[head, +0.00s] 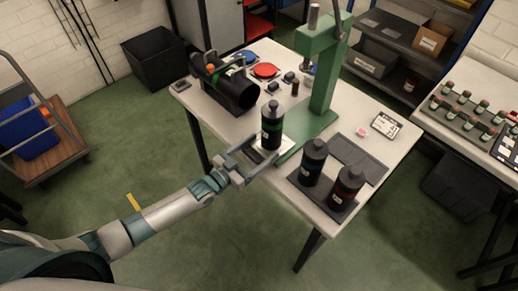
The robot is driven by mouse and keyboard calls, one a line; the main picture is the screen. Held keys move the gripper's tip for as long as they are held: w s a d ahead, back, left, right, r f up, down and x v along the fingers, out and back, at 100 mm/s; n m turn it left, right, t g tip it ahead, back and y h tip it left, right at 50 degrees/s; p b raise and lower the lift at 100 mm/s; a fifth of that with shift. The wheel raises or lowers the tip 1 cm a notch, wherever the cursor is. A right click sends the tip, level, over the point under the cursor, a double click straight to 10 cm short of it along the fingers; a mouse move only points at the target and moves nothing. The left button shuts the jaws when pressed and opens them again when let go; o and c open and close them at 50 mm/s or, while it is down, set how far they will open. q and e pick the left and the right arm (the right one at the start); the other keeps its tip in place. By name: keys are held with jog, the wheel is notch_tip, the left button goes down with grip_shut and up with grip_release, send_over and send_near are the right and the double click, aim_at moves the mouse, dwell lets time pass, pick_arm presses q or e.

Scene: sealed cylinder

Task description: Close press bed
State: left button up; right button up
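A green press (322,75) stands on the table, with its base plate reaching toward the front edge. A dark bottle with a green band (271,128) stands upright on a pale bed plate (284,148) in front of the press column. My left gripper (262,152) is at the table's front edge, just below the bottle. Its two fingers are spread apart, near the front of the bed. I cannot tell whether they touch it. My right gripper is not in view.
Two dark bottles, one blue-banded (313,162) and one red-banded (346,188), stand on a dark tray (318,201) to the right. A black cylinder device (231,91) lies at the left. A flat grey mat (360,158) and a card (387,126) lie further right.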

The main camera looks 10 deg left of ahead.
pick_arm(q)
jog(key=c, duration=1)
jog(key=shift+o, duration=0.3)
jog(key=b+x, duration=0.4)
jog(key=x, duration=0.5)
jog(key=shift+f, duration=0.15)
jog(key=o, duration=1.5)
jog(key=shift+s+a, duration=0.1)
